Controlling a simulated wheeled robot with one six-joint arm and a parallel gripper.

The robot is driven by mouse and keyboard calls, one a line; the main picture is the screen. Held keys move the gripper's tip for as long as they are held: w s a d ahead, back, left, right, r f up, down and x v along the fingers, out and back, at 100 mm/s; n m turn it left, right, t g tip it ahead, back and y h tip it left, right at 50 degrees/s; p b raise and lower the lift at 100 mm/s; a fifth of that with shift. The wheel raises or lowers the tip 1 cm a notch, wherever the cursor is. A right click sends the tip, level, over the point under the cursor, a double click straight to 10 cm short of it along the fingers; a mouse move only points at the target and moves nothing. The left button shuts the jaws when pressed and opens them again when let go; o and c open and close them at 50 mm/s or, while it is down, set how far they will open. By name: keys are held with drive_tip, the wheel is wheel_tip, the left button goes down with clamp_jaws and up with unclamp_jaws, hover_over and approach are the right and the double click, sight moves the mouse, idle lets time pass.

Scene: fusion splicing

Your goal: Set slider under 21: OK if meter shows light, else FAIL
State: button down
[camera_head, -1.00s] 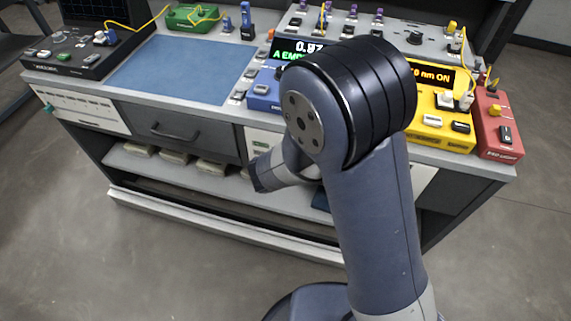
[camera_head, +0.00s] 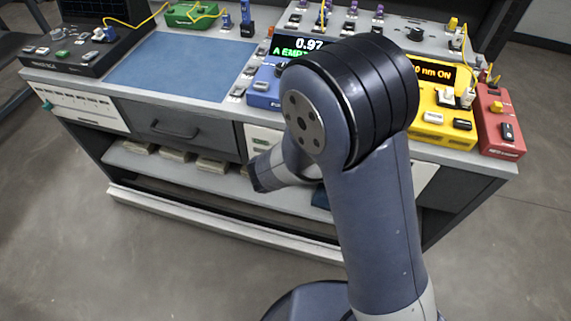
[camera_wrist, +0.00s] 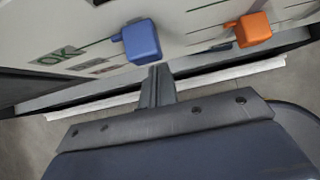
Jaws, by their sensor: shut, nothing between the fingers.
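In the wrist view, a pale panel carries a blue slider knob (camera_wrist: 142,41) and an orange slider knob (camera_wrist: 250,30) on dark slot lines. A green OK label (camera_wrist: 57,57) is left of the blue knob; a darker label below it is too blurred to read. My gripper (camera_wrist: 156,82) is shut and empty, its tips just below the blue knob; contact cannot be told. In the head view, the blue meter (camera_head: 263,90) shows 0.97 and green text starting "A EMP", partly hidden by my arm. My gripper is hidden there.
A yellow box (camera_head: 432,117) with a lit "nm ON" display and a red box (camera_head: 497,135) stand at the right. A blue mat (camera_head: 180,68) lies on the bench. A drawer (camera_head: 178,130) and a white slider panel (camera_head: 85,108) are on the bench front. Floor in front is clear.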

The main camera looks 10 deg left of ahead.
drive_tip(key=s+b, duration=0.1)
drive_tip(key=s, duration=0.5)
drive_tip(key=shift+s+a, duration=0.25)
drive_tip(key=shift+s, duration=0.1)
drive_tip(key=shift+w, duration=0.15)
drive_tip(key=w+p, duration=0.1)
drive_tip(key=w, duration=0.5)
drive_tip(key=shift+w+d+r+p, duration=0.25)
drive_tip(key=shift+w+r+p, duration=0.05)
drive_tip(key=shift+w+p, duration=0.1)
drive_tip(key=shift+f, duration=0.15)
